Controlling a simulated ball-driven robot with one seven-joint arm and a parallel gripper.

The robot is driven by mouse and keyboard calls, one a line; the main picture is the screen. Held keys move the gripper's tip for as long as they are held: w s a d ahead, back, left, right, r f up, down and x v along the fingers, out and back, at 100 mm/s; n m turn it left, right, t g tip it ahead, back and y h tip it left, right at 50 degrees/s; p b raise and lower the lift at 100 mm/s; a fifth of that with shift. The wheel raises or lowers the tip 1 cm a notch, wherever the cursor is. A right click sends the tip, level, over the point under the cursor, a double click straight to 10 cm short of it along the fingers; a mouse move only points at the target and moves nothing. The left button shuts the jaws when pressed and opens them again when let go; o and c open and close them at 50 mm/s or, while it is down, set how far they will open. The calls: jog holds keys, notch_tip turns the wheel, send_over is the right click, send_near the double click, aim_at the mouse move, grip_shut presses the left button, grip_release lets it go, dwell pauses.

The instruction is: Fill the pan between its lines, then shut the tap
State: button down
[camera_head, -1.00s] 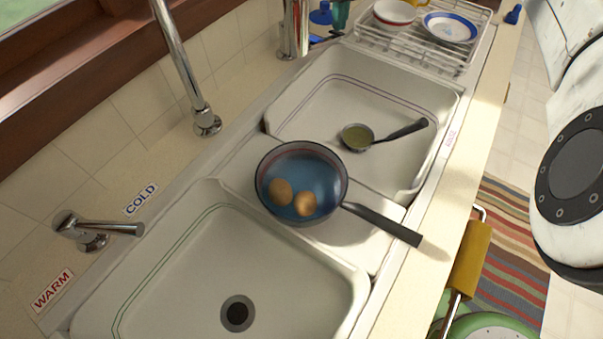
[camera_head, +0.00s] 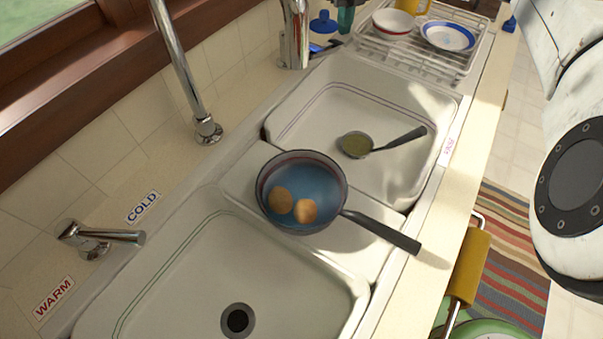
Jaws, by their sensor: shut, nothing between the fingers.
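The dark pan (camera_head: 340,190) stands on the flat ledge between two sink basins, its handle (camera_head: 382,232) pointing to the lower right. It holds bluish water (camera_head: 312,178) with two brown round things (camera_head: 305,211) in it. I cannot make out the pan's lines clearly or judge the water level against them. The tap's metal lever (camera_head: 110,236) is at the left, between the WARM and COLD labels, pointing right over the sink edge. A chrome pipe (camera_head: 180,65) rises behind the sink. I see no running stream. My gripper is out of view.
The near basin (camera_head: 175,295) is empty, with a dark drain (camera_head: 238,320). A ladle (camera_head: 356,145) lies in the far basin (camera_head: 330,115). A dish rack (camera_head: 400,58) holds crockery at the back. A yellow towel (camera_head: 468,268) hangs at the counter front. My arm fills the right edge.

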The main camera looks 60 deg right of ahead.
notch_tip(320, 180, up, 7)
jog(key=p, duration=0.5)
jog(key=shift+p, duration=0.35)
dwell(0.4)
